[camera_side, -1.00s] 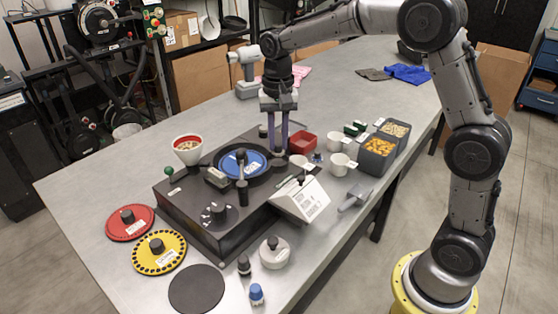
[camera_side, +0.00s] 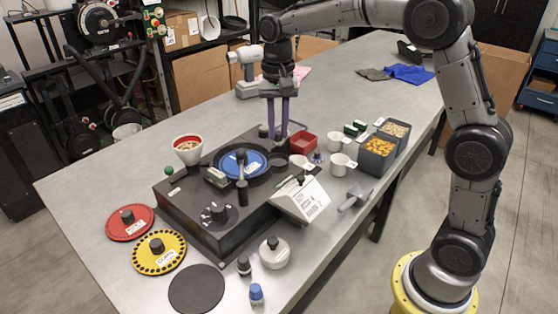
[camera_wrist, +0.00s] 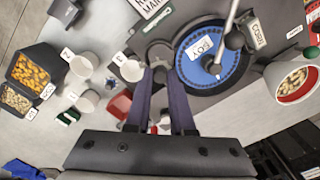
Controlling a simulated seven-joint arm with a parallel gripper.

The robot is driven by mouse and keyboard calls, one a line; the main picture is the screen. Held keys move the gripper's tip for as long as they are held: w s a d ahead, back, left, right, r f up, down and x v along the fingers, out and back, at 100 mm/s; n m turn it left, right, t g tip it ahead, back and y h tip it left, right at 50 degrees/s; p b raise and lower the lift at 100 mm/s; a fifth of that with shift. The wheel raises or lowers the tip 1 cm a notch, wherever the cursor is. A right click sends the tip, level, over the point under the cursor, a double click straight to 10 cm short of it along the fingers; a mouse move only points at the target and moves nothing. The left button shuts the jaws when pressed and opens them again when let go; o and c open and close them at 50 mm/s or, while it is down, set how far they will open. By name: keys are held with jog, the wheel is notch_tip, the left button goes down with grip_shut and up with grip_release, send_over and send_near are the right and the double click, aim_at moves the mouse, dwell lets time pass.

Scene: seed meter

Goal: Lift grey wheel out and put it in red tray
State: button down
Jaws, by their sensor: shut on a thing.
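My gripper (camera_side: 278,138) points straight down at the right rear edge of the black seed meter housing. In the wrist view my gripper (camera_wrist: 160,80) is shut on the small dark grey wheel (camera_wrist: 159,52), seen between the fingertips beside the blue disc. In the side view the wheel is small and hard to make out at the fingertips. It looks a little above the housing, though the gap is unclear. The red tray (camera_side: 303,142) stands on the table just right of my gripper; it shows partly behind a finger in the wrist view (camera_wrist: 121,104).
The blue disc (camera_side: 231,163) sits on the housing (camera_side: 178,196), with a red-rimmed hopper (camera_side: 187,149) left of it. White cups (camera_side: 339,163) and dark seed bins (camera_side: 372,162) stand right of the tray. A white sign (camera_side: 311,202) stands in front.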

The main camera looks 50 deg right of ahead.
jog(key=shift+r, duration=0.15)
dwell(0.3)
jog(key=shift+w+r+n, duration=0.2)
jog(key=shift+r+n, duration=0.05)
jog(key=shift+n, duration=0.15)
jog(key=w+d+f, duration=0.1)
jog(key=w+d, duration=0.2)
jog(key=d, duration=0.4)
jog(key=w+d+f, duration=0.1)
jog(key=w+d, duration=0.3)
jog(key=d, duration=0.3)
jog(key=shift+m, duration=0.4)
jog(key=shift+s+d+f, duration=0.2)
jog(key=shift+d+f, duration=1)
jog(key=shift+f, duration=0.35)
jog(key=shift+s+d+f, duration=0.15)
jog(key=shift+d+f, duration=1)
jog(key=shift+f, duration=0.45)
jog(key=shift+s+d+f, duration=0.2)
jog(key=shift+d+f, duration=1)
jog(key=shift+f, duration=0.35)
jog(key=c, duration=0.7)
grip_release()
jog(key=shift+r, duration=0.1)
